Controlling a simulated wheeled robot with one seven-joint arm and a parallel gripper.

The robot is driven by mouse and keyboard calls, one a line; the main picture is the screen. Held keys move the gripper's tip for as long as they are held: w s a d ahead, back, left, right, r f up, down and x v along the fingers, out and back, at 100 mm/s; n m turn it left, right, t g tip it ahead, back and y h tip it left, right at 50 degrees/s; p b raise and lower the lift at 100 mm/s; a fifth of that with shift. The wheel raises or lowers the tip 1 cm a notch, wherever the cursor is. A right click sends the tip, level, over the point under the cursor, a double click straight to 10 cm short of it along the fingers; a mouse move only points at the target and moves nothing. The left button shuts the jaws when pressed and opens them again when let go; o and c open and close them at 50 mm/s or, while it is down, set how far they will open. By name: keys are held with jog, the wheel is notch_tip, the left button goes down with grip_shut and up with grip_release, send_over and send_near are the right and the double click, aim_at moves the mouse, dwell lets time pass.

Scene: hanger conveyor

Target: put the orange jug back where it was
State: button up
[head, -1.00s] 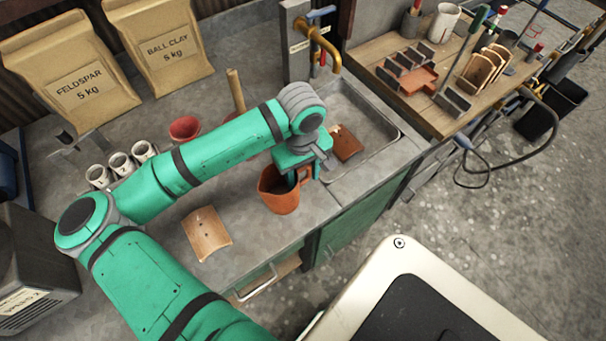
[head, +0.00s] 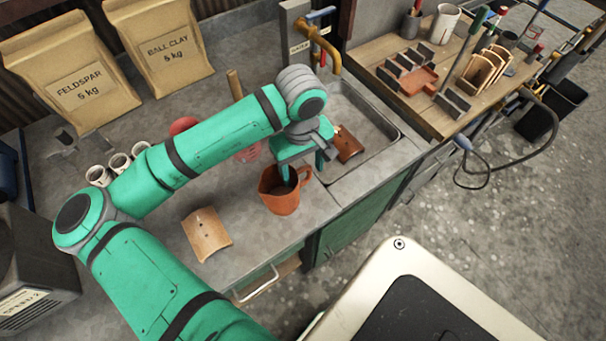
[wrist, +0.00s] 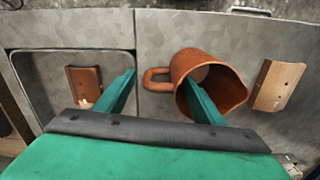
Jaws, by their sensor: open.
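The orange jug (head: 280,199) stands upright on the grey counter, just left of the sink. In the wrist view the jug (wrist: 226,90) shows its mouth, with its handle on the left. My gripper (head: 303,174) is open over the jug's handle side. In the wrist view my gripper (wrist: 160,80) has its right finger across the jug's mouth and its left finger beyond the handle, over the sink edge. I cannot tell whether the right finger still reaches inside the mouth. Nothing is held between the fingers.
A curved clay tile (head: 207,234) lies on the counter left of the jug. Another tile (head: 349,144) lies in the sink (head: 375,158). A brass tap (head: 328,48) rises behind the sink. Several white cups (head: 120,163) stand left, partly behind my arm.

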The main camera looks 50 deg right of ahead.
notch_tip(320, 180, up, 8)
jog(key=shift+r, duration=0.15)
dwell(0.7)
